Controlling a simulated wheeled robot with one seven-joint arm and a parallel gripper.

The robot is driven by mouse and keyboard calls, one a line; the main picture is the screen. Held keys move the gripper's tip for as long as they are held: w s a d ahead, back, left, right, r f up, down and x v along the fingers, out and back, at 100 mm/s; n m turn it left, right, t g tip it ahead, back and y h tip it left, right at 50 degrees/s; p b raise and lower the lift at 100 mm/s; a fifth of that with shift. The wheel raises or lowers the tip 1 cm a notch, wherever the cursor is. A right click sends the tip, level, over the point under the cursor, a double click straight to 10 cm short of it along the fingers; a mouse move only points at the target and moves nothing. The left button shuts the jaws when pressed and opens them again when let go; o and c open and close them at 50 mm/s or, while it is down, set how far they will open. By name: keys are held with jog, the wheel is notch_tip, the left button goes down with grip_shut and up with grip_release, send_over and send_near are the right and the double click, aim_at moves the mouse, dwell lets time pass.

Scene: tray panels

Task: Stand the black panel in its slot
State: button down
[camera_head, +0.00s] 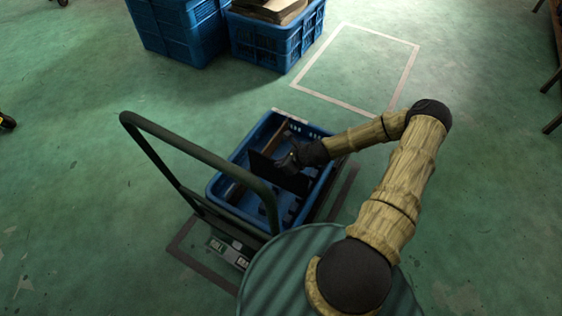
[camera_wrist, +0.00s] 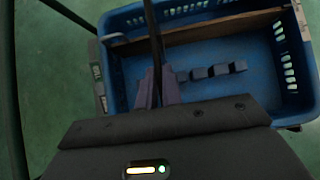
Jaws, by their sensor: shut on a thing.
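The black panel (camera_head: 279,172) is a dark, thin, upright sheet inside the blue crate (camera_head: 222,192) in the head view. In the wrist view the panel (camera_wrist: 153,25) shows nearly edge-on as a dark strip. My gripper (camera_head: 290,160) is shut on it; in the wrist view the fingertips (camera_wrist: 157,88) pinch the strip from both sides. A row of small blue-grey slot blocks (camera_wrist: 212,71) lies on the crate floor right of the fingers. The panel's lower edge is hidden, so I cannot tell whether it sits in a slot.
A brown board (camera_wrist: 200,31) stands across the crate near one end. The trolley's dark green handle (camera_head: 195,151) arches beside the crate. More blue crates (camera_head: 180,30) stand at the back. The floor around a white-outlined rectangle (camera_head: 350,68) is clear.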

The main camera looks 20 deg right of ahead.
aim_at(281, 178)
jog(key=shift+f, duration=0.15)
notch_tip(281, 178, down, 6)
jog(key=b, duration=0.3)
jog(key=shift+f+b, duration=0.2)
jog(key=shift+b, duration=0.1)
dwell(1.2)
jog(key=shift+f, duration=0.2)
jog(key=shift+f+b, duration=1.2)
jog(key=shift+f, duration=0.8)
jog(key=c, duration=1.5)
grip_release()
jog(key=shift+r, duration=0.1)
jog(key=p+v, duration=0.5)
jog(key=v, duration=1.2)
jog(key=shift+s+d+r, duration=0.1)
jog(key=shift+s, duration=0.05)
